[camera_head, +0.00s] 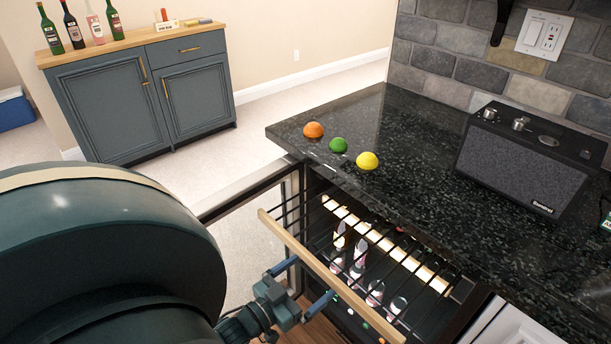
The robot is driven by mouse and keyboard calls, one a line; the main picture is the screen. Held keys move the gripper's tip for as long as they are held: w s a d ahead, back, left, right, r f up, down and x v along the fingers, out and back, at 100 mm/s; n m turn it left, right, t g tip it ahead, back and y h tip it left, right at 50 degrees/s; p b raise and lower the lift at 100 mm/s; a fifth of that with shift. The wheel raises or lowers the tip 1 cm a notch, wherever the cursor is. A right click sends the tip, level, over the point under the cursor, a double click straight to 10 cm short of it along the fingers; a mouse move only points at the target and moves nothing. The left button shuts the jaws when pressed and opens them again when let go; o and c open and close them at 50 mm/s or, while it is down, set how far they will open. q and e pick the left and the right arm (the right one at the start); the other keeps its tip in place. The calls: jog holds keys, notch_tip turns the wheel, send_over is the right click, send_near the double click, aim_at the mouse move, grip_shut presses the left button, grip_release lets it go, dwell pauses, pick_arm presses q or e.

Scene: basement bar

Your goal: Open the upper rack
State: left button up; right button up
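The upper rack has dark wires and a pale wooden front bar (290,240). It sticks out of the lit cooler (388,245) under the counter, with its front bar beyond the counter edge. My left gripper (312,277) is at the outer side of the bar, near its middle. Its two blue fingers are spread apart, with tips close to the bar. I cannot tell whether they touch it, and nothing shows between them. My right gripper is not in view.
The cooler door (240,190) stands open to the left. Bottles (375,293) show below the rack. The black counter (400,135) holds an orange ball (313,130), a green ball (338,145), a yellow ball (367,161) and a speaker (525,165). A blue cabinet (110,105) stands behind.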

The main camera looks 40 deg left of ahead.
pick_arm(q)
jog(key=s+a, duration=0.1)
jog(key=s, duration=1.2)
jog(key=shift+b, duration=0.45)
